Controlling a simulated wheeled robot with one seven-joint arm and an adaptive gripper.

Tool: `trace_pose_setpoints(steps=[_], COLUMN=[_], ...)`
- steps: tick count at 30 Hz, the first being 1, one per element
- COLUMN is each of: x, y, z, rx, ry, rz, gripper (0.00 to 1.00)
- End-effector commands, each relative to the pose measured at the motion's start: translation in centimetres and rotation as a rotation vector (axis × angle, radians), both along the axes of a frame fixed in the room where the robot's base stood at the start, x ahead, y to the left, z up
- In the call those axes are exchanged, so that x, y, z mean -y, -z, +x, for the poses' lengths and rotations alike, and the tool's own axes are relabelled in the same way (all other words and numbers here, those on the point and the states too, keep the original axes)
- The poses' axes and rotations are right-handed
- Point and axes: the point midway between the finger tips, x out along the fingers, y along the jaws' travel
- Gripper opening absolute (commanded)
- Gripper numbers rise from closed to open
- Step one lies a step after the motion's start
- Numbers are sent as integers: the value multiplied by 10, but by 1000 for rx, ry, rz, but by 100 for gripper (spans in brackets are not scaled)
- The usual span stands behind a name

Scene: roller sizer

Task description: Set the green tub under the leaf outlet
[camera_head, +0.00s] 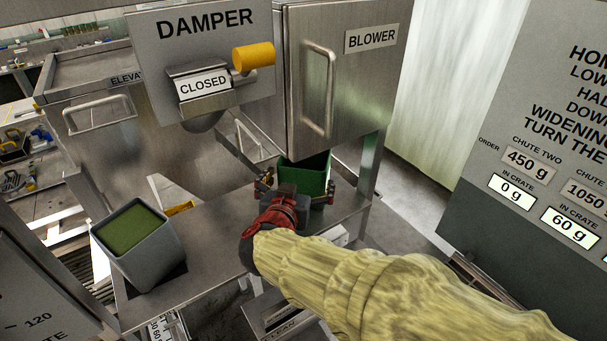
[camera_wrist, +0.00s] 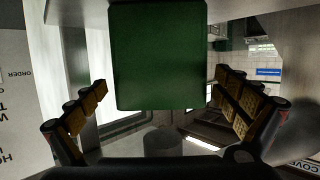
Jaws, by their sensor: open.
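The green tub (camera_head: 308,174) stands upright on the steel shelf (camera_head: 215,225), below the cabinet marked BLOWER (camera_head: 345,70). My gripper (camera_head: 296,186) is open at the tub's near side, with one finger to the left and one to the right of it. In the wrist view the green tub (camera_wrist: 158,60) fills the upper middle. The open fingers of my gripper (camera_wrist: 166,100) show visible gaps to it on both sides. My gripper hides the tub's lower front in the head view. No outlet is labelled as the leaf outlet.
A grey bin (camera_head: 153,262) with green contents stands at the shelf's left. A panel marked DAMPER (camera_head: 207,50) reads CLOSED and has a yellow handle (camera_head: 253,57). A sign board (camera_head: 540,150) stands at the right. A drawer marked CLEAN (camera_head: 285,320) is below the shelf.

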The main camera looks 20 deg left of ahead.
Motion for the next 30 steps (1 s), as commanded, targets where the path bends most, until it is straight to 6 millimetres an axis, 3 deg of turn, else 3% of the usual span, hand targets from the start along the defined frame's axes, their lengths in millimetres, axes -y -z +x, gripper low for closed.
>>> trace_pose_setpoints(steps=[6,13,23,30], x=[2,4,7,34], y=[-12,-17,-22,-69], z=[-39,-56,-55,-30], rx=[1,-1,2,10], ry=[-3,0,-8,-166], rz=[1,0,12,155], gripper=[100,100,100,100])
